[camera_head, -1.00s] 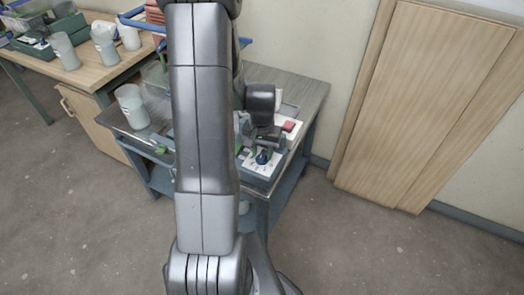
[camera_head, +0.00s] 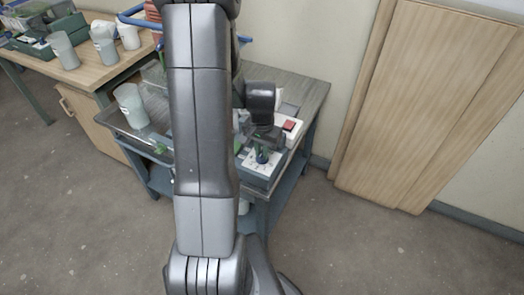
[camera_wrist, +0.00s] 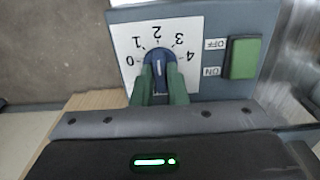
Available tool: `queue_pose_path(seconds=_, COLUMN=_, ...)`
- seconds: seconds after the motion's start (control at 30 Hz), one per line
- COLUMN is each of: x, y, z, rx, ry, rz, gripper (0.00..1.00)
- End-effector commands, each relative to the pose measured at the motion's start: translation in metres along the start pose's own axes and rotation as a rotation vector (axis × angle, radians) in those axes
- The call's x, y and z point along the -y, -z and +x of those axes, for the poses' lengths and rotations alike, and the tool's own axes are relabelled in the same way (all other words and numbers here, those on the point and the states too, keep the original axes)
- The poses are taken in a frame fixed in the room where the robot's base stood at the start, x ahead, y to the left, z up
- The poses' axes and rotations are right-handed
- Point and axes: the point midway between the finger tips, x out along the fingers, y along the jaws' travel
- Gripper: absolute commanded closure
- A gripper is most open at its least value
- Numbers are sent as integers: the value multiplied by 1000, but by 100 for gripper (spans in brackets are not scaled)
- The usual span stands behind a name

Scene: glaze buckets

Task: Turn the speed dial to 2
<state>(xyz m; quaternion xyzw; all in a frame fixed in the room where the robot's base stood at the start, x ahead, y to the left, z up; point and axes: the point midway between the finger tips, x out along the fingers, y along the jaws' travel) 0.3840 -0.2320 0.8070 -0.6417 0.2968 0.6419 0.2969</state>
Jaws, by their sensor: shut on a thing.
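The speed dial (camera_wrist: 158,68) is a dark blue knob on a white plate (camera_wrist: 122,38) marked 0 to 4. Its white line points up at about the 2, seen in the wrist view. My gripper (camera_wrist: 159,88) has its two green fingers shut on the dial, one on each side. In the head view the dial (camera_head: 262,157) shows small at the front of the control box on the cart, with my gripper just over it. My arm hides part of the cart.
A green switch (camera_wrist: 243,58) with ON and OFF labels sits right of the dial plate. A red button (camera_head: 289,125) on a white box stands behind. A whitish cup (camera_head: 131,105) stands left on the cart (camera_head: 312,92). Floor at the right is clear.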

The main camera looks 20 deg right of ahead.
Motion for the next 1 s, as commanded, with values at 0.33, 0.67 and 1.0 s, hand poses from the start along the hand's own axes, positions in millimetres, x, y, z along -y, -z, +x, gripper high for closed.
queue_pose_path(seconds=0.33, x=0, y=0, z=0, rx=-1, ry=0, rz=-2, gripper=65)
queue_pose_path(seconds=0.67, x=0, y=0, z=-5, rx=-1, ry=1, rz=-2, gripper=65)
queue_pose_path(seconds=1.0, x=0, y=1, z=-64, rx=-7, ry=3, rz=-2, gripper=65)
